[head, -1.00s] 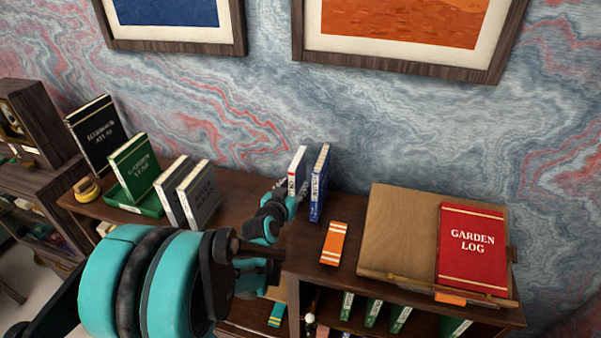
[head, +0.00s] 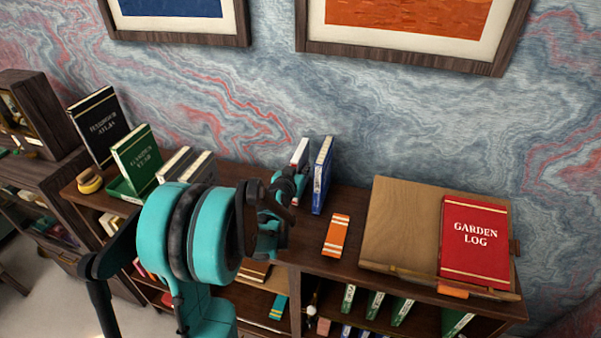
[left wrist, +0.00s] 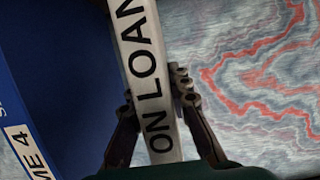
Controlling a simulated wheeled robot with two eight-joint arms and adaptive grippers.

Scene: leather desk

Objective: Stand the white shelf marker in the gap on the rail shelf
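The white shelf marker (left wrist: 147,80), lettered ON LOAN, runs between the two fingers of my left gripper (left wrist: 157,88) in the left wrist view. The fingers lie close against both sides, so the gripper appears shut on it. In the head view the marker (head: 299,152) stands upright left of a blue book (head: 321,176), with a narrow space between them. My left gripper (head: 292,185) hides its lower part. Green books (head: 374,308) stand in the compartment below, with a wider space towards the right one. I cannot tell which part is the rail shelf. My right gripper is out of view.
An orange book (head: 336,236) lies flat right of the blue book. A wooden stand (head: 400,220) holds the red GARDEN LOG (head: 474,240).

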